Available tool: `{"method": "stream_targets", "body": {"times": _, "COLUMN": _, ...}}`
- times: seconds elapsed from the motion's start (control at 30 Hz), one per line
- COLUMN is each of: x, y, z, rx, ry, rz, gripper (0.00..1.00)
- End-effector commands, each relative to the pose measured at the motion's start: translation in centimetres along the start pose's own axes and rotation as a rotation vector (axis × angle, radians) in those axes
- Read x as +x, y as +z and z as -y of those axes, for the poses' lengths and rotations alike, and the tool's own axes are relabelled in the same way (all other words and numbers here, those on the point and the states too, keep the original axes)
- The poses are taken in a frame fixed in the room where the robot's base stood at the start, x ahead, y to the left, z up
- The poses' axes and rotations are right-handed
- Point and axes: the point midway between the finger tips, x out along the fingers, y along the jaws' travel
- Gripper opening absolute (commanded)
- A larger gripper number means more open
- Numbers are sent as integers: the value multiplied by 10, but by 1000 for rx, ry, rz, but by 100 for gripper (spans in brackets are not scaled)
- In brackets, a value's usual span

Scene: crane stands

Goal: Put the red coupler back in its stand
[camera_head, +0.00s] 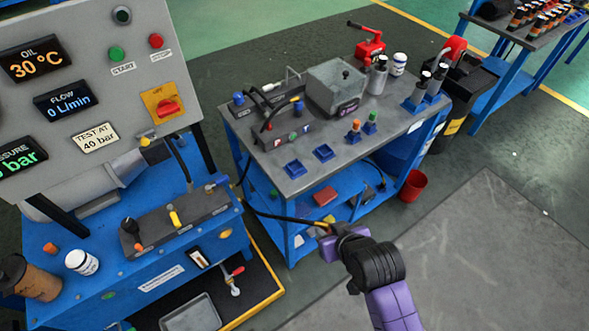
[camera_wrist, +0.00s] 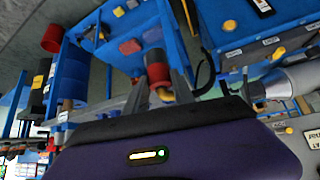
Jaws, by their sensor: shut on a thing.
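The red coupler (camera_wrist: 157,72), with a dark collar and a brass-coloured end, sits between the fingers of my gripper (camera_wrist: 159,90) in the wrist view. In the head view my gripper (camera_head: 333,231) is in front of the blue bench, below the level of its top. The coupler is mostly hidden there; a black hose (camera_head: 275,216) runs from the left to a brass-coloured end at my gripper. Two small blue square holders, one at the front (camera_head: 295,168) and one behind it (camera_head: 323,152), stand empty on the bench top. I cannot tell which one is the red coupler's stand.
The grey bench top (camera_head: 340,175) also carries a block with hoses (camera_head: 283,137), a metal box (camera_head: 335,88), orange and green plugs, and bottles. The test console (camera_head: 150,235) stands at the left. A red bin (camera_head: 413,185) is on the floor; the floor at right is clear.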

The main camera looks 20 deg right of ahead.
Motion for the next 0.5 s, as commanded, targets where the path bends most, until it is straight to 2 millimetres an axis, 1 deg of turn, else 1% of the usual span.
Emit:
{"method": "stream_targets", "body": {"times": 0.33, "x": 0, "y": -2, "z": 0, "rx": 0, "ry": 0, "rz": -1, "gripper": 0}}
{"method": "stream_targets", "body": {"times": 0.43, "x": 2, "y": -8, "z": 0, "rx": 0, "ry": 1, "rz": -1, "gripper": 0}}
{"method": "stream_targets", "body": {"times": 0.5, "x": 4, "y": -17, "z": 0, "rx": 3, "ry": 3, "rz": -3, "gripper": 0}}
